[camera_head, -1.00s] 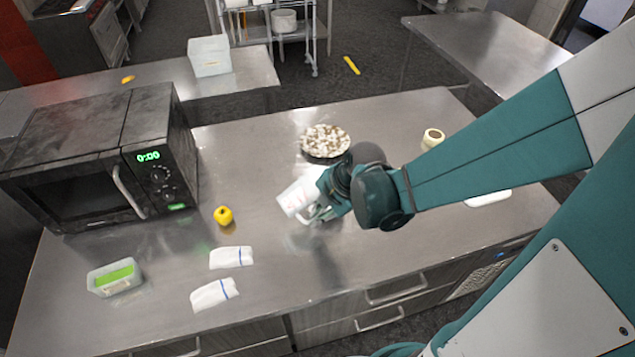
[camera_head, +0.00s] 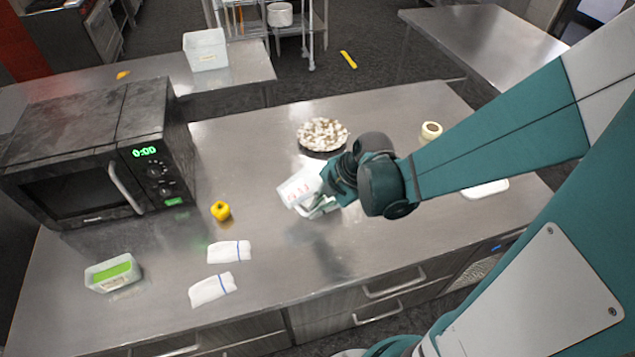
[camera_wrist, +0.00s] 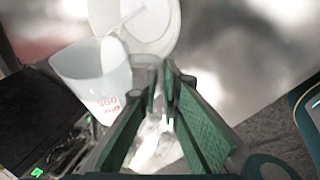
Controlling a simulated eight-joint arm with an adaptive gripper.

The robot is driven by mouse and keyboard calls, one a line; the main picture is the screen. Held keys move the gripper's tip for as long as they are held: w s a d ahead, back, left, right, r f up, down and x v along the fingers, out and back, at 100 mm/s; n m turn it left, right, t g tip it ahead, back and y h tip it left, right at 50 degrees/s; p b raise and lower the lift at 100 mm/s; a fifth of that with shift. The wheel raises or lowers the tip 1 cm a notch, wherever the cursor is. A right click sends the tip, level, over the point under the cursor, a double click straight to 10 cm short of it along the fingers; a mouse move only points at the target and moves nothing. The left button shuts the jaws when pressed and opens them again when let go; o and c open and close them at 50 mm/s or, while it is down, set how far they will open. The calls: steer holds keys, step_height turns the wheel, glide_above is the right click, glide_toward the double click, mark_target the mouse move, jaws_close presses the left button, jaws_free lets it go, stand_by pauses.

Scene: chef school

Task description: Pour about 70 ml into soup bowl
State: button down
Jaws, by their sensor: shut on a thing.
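My gripper (camera_wrist: 165,85) is shut on the handle of a clear measuring cup (camera_wrist: 92,78) with red markings. In the head view the cup (camera_head: 299,188) is tilted and held over the middle of the steel counter, left of my gripper (camera_head: 322,205). A round white dish (camera_wrist: 160,22), perhaps the soup bowl, shows at the top of the wrist view, beyond the cup and partly covered by it. I cannot make out this dish in the head view, nor how much liquid is in the cup or dish.
A microwave (camera_head: 95,155), yellow pepper (camera_head: 221,211), folded towels (camera_head: 229,252) and container with a green sponge (camera_head: 113,272) are to the left. A tape roll (camera_head: 431,131) is at right. The front middle counter is clear.

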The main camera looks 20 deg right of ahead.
steer(key=shift+a, duration=0.1)
steer(key=shift+s+a+f+h+p, duration=0.15)
steer(key=shift+s+a+h+p, duration=0.1)
steer(key=shift+a+h, duration=0.2)
steer(key=shift+s+a+f+h+p, duration=0.1)
steer(key=shift+a+h+p, duration=0.1)
steer(key=shift+a+h, duration=0.2)
steer(key=shift+d+r+t+h, duration=0.1)
steer(key=shift+t+h, duration=0.15)
steer(key=shift+t, duration=0.15)
steer(key=shift+r+n+h, duration=0.15)
steer(key=shift+n+h, duration=0.15)
steer(key=shift+h, duration=0.1)
steer(key=shift+f+h, duration=0.25)
steer(key=shift+h, duration=0.05)
steer(key=shift+f+t+h+b, duration=0.2)
steer(key=shift+t+h+b, duration=0.1)
steer(key=shift+h+b, duration=0.25)
steer(key=shift+r+h+b, duration=0.35)
steer(key=shift+h+b, duration=0.15)
steer(key=shift+h, duration=0.35)
stand_by(0.5)
steer(key=shift+r+n+t+h+b, duration=0.15)
steer(key=shift+n+t+h+b, duration=0.2)
steer(key=shift+h+b, duration=0.3)
steer(key=shift+s+a+r+t+h+b, duration=0.15)
steer(key=shift+a+t+h+b, duration=0.2)
steer(key=shift+a+h+b, duration=0.5)
